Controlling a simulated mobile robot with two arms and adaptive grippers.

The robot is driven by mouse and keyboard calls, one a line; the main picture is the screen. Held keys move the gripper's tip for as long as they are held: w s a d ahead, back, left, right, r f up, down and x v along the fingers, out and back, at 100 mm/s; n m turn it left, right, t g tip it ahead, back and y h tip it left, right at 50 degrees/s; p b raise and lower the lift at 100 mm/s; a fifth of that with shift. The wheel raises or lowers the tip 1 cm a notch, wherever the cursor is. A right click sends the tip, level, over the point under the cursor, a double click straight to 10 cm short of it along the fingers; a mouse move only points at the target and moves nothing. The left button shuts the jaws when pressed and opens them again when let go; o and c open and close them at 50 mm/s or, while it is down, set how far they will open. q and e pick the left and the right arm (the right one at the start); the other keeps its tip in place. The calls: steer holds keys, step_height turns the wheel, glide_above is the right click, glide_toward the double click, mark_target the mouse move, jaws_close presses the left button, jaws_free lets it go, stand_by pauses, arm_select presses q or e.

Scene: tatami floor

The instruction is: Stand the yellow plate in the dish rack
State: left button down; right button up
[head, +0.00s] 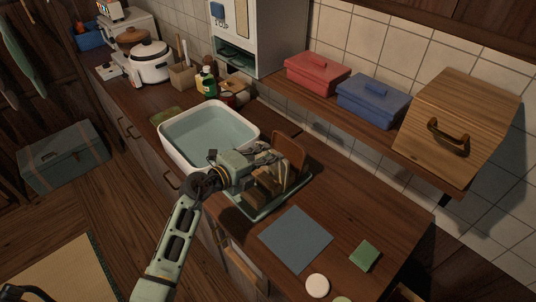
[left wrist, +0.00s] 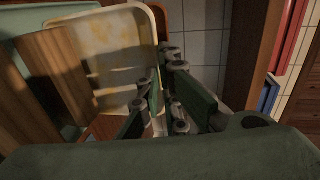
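The yellow plate (left wrist: 112,62) is a pale, yellow-stained square plate standing on edge in the left wrist view. My left gripper (left wrist: 160,92) has its fingers close together on either side of the plate's near edge. In the head view my left gripper (head: 278,157) is low over the dish rack (head: 240,208), which has wooden uprights on a green tray. A brown plate-like piece (head: 290,150) stands upright there, beside the fingertips. The gripper hides part of the rack and the plate's lower edge.
A white basin of water (head: 175,148) is left of the rack. A blue-grey mat (head: 296,238), a green square (head: 365,256) and a white disc (head: 317,285) lie to its right. A shelf above holds a red box (head: 318,74), a blue box (head: 373,100) and a wooden box (head: 455,115).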

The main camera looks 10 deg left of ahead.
arm_select(q)
steer(key=c, duration=1.9)
jaws_free()
steer(key=shift+f, duration=0.1)
steer(key=shift+o, duration=0.2)
steer(key=v, duration=1.2)
